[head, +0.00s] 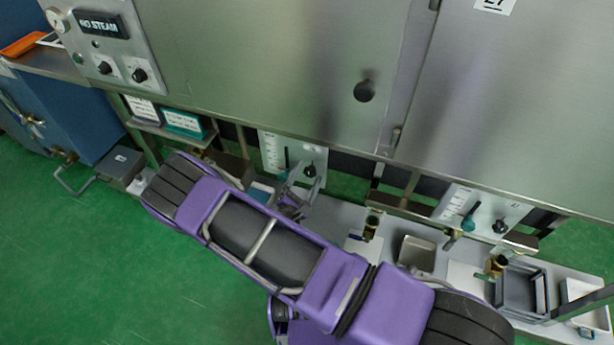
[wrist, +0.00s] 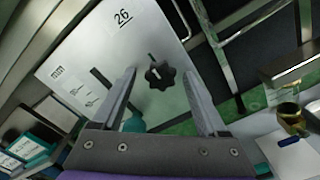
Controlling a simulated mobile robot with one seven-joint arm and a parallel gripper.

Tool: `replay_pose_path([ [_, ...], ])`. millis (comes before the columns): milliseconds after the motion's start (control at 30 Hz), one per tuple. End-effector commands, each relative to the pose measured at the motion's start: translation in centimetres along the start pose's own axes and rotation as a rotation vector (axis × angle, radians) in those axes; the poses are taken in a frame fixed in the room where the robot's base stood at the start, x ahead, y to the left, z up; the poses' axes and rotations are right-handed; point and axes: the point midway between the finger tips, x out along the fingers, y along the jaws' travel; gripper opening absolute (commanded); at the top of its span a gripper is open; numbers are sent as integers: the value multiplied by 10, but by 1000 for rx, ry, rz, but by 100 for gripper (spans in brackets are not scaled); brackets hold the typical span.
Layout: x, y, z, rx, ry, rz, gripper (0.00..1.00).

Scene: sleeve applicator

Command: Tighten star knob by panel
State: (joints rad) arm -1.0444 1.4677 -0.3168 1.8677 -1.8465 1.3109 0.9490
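The black star knob (wrist: 160,75) is on a pale panel (wrist: 98,58) marked 26. In the wrist view it appears between the two fingertips of my gripper (wrist: 161,76), with gaps on both sides. My gripper is open and empty. I cannot tell whether the fingertips reach the knob's depth. In the head view my gripper (head: 301,184) is at the lower part of the panel (head: 277,150), close to the black knob (head: 310,170). A dark slot with a teal lever end (wrist: 131,122) is left of the knob, partly behind the left finger.
A second panel (head: 478,207) with its own black knob (head: 500,227) is to the right. Brass valves (head: 372,222) and a grey tray (head: 520,286) sit along the low shelf. Teal-framed cards (head: 183,121) stand left of the panel. A steel cabinet (head: 280,55) overhangs.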

Motion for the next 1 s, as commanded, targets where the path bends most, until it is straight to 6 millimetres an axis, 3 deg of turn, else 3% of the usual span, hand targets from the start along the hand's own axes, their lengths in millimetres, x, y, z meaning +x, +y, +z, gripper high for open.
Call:
replay_pose_path([
  [367, -11, 0, -1, -2, 2, 0, 75],
  [1000, -151, 0, -1, -1, 3, 1, 75],
])
